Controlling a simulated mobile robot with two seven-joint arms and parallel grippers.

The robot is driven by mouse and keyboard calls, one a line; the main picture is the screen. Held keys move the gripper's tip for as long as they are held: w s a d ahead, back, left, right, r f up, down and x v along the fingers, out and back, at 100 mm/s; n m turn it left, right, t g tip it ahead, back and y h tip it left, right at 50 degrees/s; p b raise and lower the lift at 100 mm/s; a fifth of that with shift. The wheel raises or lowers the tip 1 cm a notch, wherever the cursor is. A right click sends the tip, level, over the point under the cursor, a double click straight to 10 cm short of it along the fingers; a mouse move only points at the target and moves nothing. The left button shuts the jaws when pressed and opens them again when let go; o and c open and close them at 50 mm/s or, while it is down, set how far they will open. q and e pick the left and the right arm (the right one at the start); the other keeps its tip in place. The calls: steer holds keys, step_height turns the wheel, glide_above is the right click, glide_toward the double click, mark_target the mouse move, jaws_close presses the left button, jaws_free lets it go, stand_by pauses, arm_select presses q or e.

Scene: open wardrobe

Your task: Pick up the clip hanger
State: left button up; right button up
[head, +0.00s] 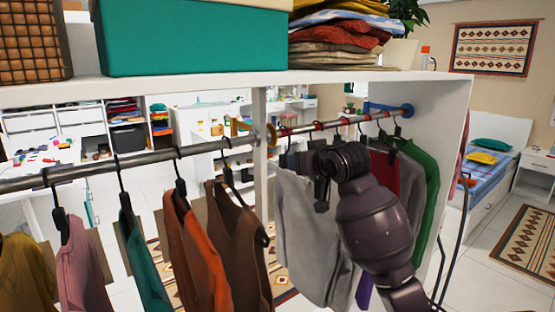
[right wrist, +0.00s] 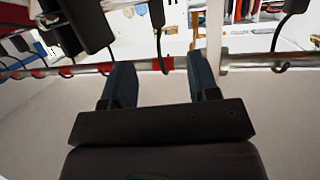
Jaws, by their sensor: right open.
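Several dark hangers hang from the right rod section (head: 350,120), which has red bands. Grey trousers (head: 300,235) hang there. Which hanger is the clip hanger I cannot tell for sure; black clip-like parts (right wrist: 88,25) show at the upper left of the right wrist view. My right gripper (right wrist: 160,80) is open and empty, its two blue-grey fingers just short of the rod (right wrist: 240,66). A thin dark hook (right wrist: 159,45) appears between the fingertips, beyond them. In the head view my right arm covers part of the clothes and the fingers are hidden. My left gripper is not in view.
A white upright divider (head: 260,150) splits the wardrobe. Shirts on hangers, including a brown one (head: 235,240), fill the left rod section. A teal box (head: 190,40) and folded clothes (head: 335,40) sit on the top shelf (head: 220,85). A green garment (head: 425,200) hangs by the right wall.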

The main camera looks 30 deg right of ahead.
mark_target(285, 160)
steer(key=x, duration=0.5)
steer(key=shift+w+p, duration=0.3)
steer(key=shift+p, duration=0.05)
steer(key=shift+w+d+f, duration=0.1)
steer(key=shift+w+f, duration=0.05)
steer(key=shift+w, duration=0.2)
steer(key=p+x, duration=0.1)
steer(key=x, duration=0.3)
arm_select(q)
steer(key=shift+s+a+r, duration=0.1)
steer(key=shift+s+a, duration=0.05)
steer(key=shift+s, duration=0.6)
arm_select(e)
steer(key=shift+w+d+f, duration=0.1)
steer(key=shift+w+f, duration=0.05)
steer(key=shift+w, duration=0.15)
steer(key=shift+c, duration=0.5)
jaws_close()
